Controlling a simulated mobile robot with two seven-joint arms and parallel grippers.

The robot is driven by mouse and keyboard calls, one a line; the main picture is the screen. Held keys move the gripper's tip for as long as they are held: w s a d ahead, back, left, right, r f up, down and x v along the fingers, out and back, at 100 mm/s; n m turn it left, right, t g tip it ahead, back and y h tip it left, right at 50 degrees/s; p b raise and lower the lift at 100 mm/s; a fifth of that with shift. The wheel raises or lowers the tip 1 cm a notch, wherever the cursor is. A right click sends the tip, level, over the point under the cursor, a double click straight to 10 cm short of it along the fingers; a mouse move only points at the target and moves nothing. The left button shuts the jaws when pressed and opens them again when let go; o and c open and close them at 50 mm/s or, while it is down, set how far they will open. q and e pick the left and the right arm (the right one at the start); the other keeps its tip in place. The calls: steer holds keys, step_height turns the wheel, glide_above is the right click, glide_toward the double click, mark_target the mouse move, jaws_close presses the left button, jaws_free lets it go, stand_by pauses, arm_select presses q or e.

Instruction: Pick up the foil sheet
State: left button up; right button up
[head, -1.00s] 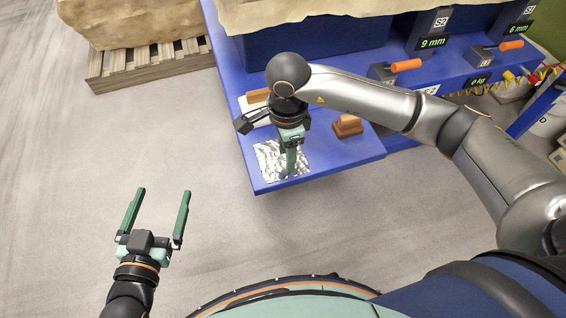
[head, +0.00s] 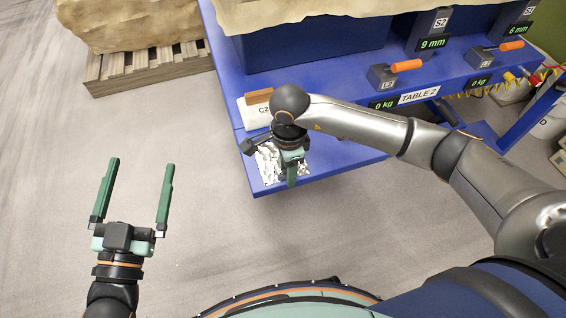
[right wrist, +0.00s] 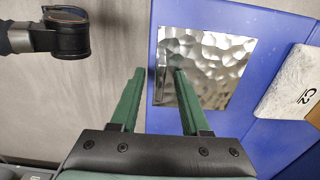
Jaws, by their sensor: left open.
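The foil sheet (head: 267,163) is a crinkled silver square lying flat near the front left corner of the blue table. In the right wrist view the foil (right wrist: 218,62) lies just inside the table edge. My right gripper (right wrist: 160,70) is open, its fingers apart on either side of the table edge and the foil's near edge. One finger overlaps the foil in that view; contact cannot be told. In the head view my right gripper (head: 291,182) covers part of the foil. My left gripper (head: 141,163) is open and empty over the floor, left of the table.
A white block marked C2 (right wrist: 300,82) lies close beside the foil. The blue table (head: 335,158) carries dark blue bins (head: 310,42) and orange-handled devices (head: 405,66) further back. A pallet (head: 150,70) with a wrapped load stands at upper left. The floor at left is clear.

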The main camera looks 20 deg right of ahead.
jaws_close()
stand_by(1.2)
